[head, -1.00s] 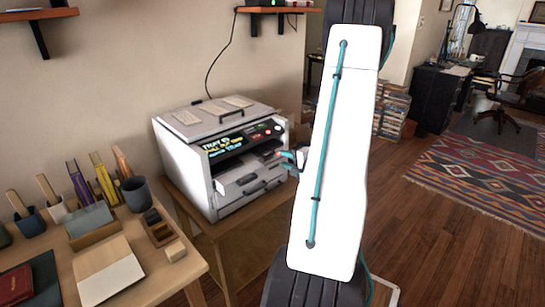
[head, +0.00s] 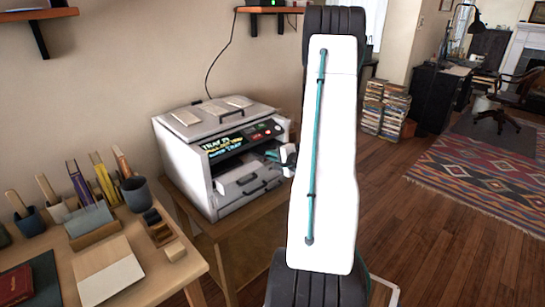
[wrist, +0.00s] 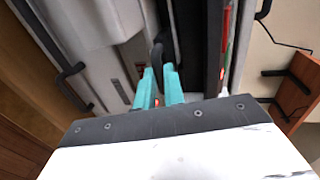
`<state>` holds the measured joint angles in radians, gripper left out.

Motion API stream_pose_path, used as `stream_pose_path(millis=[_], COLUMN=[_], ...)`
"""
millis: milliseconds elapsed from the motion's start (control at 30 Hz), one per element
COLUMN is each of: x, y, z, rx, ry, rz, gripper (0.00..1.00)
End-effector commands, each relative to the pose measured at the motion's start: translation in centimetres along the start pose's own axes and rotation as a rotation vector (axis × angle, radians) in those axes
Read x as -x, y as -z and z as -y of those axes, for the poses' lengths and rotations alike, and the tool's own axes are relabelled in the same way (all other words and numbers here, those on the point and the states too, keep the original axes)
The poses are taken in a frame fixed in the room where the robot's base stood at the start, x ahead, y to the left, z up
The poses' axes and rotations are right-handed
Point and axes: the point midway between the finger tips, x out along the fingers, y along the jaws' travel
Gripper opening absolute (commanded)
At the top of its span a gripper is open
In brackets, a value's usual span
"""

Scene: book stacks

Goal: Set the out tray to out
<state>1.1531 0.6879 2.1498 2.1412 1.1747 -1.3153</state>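The grey-white copier-like machine (head: 190,165) stands on a small wooden table. Its front has a dark upper slot with a lit label panel (head: 222,146). Below is a pale tray front (head: 236,180) with black handles, standing partly out; which part is the out tray is not clear. My gripper (head: 280,156) is at the right side of the machine's front, near the slot. In the wrist view its teal fingers (wrist: 159,82) are slightly apart, with the end of a black handle (wrist: 167,45) at or between their tips. Contact cannot be told.
A second black handle (wrist: 52,62) shows left in the wrist view. Shelves hang above. Stacked books (head: 383,108) and open floor lie to the right.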

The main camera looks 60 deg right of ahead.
Motion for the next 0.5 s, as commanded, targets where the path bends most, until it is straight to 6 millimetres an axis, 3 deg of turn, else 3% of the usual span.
stream_pose_path(millis=[200,500], x=[0.7,6.8], y=[0.1,0.1], z=[-0.2,-1.6], rx=[-0.001,-0.001], ry=[-0.002,-0.002], rz=[-0.002,-0.004], gripper=[0.0,0.0])
